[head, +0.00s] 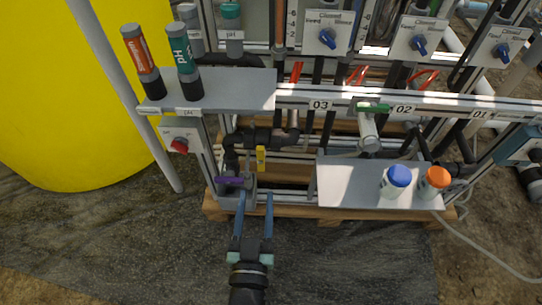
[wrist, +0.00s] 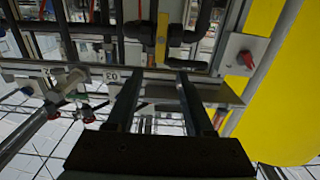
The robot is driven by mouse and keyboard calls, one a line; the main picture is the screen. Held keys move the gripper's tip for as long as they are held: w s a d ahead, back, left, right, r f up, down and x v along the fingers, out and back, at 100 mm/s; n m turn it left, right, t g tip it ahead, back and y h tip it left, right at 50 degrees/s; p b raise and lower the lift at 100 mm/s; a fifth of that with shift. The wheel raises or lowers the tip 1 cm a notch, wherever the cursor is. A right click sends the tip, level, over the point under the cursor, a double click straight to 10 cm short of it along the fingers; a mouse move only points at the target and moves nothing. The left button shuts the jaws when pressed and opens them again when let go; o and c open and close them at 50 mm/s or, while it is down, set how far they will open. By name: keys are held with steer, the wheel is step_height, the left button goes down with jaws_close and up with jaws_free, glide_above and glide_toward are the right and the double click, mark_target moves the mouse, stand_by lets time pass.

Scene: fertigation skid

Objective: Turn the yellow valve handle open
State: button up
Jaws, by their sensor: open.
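The yellow valve handle (head: 261,157) is a short upright bar just below a black pipe, left of centre on the skid in the head view. It also shows in the wrist view (wrist: 162,38), at the top middle, as a narrow bar running up and down. My gripper (head: 255,196) is open, its two long fingers apart with nothing between them. It is in front of the handle, nearer my body, and does not touch it. In the wrist view the fingertips (wrist: 157,76) lie below the handle, with the handle roughly in line with the gap.
A purple handle (head: 230,180) is close to my left finger. A grey shelf (head: 345,185) with blue-capped (head: 397,178) and orange-capped (head: 434,181) bottles stands to the right. A green handle (head: 373,107) is higher up. A red knob (head: 179,145) and a yellow tank (head: 60,100) are left.

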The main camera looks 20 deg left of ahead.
mark_target(260, 155)
steer(key=b+x, duration=0.4)
steer(key=x, duration=0.8)
steer(key=shift+w+a+b, duration=0.1)
steer(key=shift+w+b, duration=0.2)
steer(key=shift+b, duration=0.05)
jaws_close()
